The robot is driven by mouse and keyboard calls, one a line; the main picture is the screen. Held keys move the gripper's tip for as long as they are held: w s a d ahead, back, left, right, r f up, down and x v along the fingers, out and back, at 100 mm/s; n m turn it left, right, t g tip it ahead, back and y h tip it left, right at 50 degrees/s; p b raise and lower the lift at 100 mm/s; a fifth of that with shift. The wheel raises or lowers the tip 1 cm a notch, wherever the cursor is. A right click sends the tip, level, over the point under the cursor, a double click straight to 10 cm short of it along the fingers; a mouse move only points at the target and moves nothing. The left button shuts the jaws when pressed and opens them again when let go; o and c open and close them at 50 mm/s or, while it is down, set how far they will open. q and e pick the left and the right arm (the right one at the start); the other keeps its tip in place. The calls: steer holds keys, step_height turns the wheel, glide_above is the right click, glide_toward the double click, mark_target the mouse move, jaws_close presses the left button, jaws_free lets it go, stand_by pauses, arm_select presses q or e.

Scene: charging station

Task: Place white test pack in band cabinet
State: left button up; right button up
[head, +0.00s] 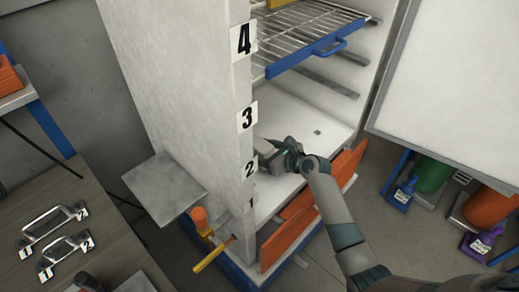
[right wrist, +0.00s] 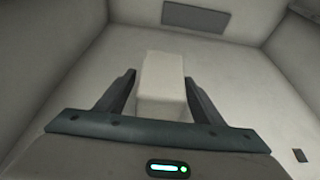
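The cabinet (head: 180,70) is tall and pale, with number labels 1 to 4 up its front edge and an open front. My right gripper (head: 262,158) reaches inside, low above the pale floor, near labels 2 and 3. In the right wrist view the white test pack (right wrist: 162,88) is a plain block between the two dark fingers (right wrist: 160,92). Whether the pack touches the cabinet surface is unclear. In the head view the pack is hidden. My left gripper is not clearly in view.
A wire rack with a blue front (head: 310,52) sits above my right arm. A grey side shelf (head: 165,187) and a table with numbered handles (head: 62,253) are at left. Bottles and a white panel (head: 455,85) are at right.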

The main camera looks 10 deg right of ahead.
steer(key=shift+r, duration=0.1)
steer(key=v, duration=1.2)
stand_by(0.5)
